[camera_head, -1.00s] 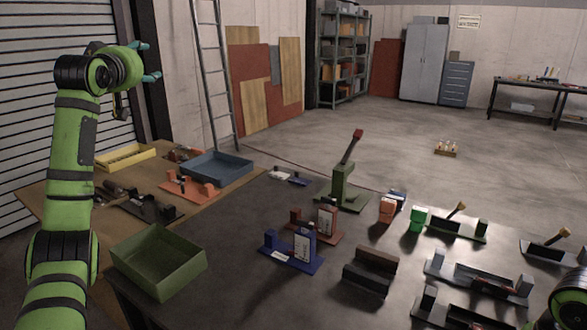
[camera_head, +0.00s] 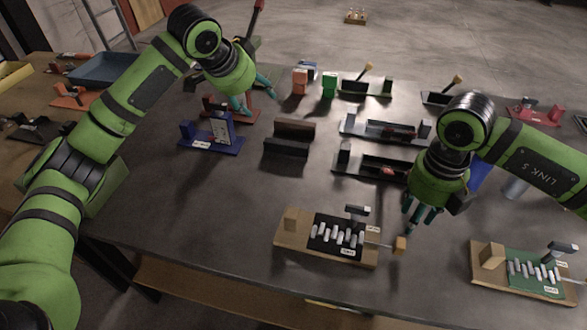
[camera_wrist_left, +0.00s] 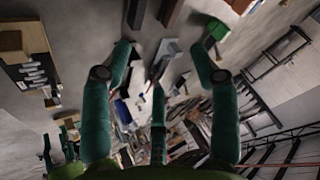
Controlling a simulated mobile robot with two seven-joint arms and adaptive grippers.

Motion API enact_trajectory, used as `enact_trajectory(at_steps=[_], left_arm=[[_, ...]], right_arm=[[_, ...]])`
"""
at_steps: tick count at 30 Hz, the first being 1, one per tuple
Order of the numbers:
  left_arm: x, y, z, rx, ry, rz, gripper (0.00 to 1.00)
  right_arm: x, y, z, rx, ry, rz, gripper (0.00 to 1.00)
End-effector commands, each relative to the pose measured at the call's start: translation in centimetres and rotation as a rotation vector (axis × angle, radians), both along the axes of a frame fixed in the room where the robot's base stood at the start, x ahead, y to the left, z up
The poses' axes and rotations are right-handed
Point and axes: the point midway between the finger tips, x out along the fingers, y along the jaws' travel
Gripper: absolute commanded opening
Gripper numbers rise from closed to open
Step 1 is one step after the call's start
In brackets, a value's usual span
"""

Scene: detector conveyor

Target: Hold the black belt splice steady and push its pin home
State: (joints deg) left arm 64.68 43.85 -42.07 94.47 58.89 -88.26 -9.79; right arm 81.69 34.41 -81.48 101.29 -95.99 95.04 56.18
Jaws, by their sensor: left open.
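The black belt splice (camera_head: 322,232) lies on a wooden board (camera_head: 285,243) near the table's front edge, with a row of pale lacing pieces across it. Its pin (camera_head: 380,245) sticks out on the right, with a wooden block (camera_head: 400,245) at its outer end. The splice also shows at the left of the left wrist view (camera_wrist_left: 33,76). My left gripper (camera_head: 252,96) is open and empty above the table, well behind and left of the splice. My right gripper (camera_head: 417,217) hangs just behind and right of the pin's block, apart from it; its fingers point down and their opening is unclear.
A similar board with a green splice (camera_head: 530,271) lies to the right. Dark brackets (camera_head: 288,145), a blue fixture (camera_head: 212,141) and black trays (camera_head: 385,130) stand behind. The grey tabletop left of the black splice is clear.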

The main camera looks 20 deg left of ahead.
Motion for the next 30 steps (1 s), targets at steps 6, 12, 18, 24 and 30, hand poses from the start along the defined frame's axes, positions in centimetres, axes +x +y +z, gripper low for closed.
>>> enact_trajectory(at_steps=[6, 12, 18, 24, 30], left_arm=[[-6.1, -8.5, -7.2, 0.176, 0.236, -0.377, 0.61], [-11.6, -12.1, -11.5, 0.306, 0.406, -0.649, 0.61], [-14.1, -13.0, -13.4, 0.361, 0.481, -0.765, 0.61], [-14.4, -13.0, -15.8, 0.365, 0.488, -0.773, 0.61], [-14.3, -13.0, -18.7, 0.363, 0.487, -0.770, 0.61]], right_arm=[[0.0, 0.0, 0.0, 0.000, 0.000, 0.000, 0.39], [0.0, 0.0, 0.0, 0.000, 0.000, 0.000, 0.39], [0.0, 0.0, 0.0, 0.000, 0.000, 0.000, 0.39], [0.0, 0.0, 0.0, 0.000, 0.000, 0.000, 0.39], [0.0, 0.0, 0.0, 0.000, 0.000, 0.000, 0.39]])
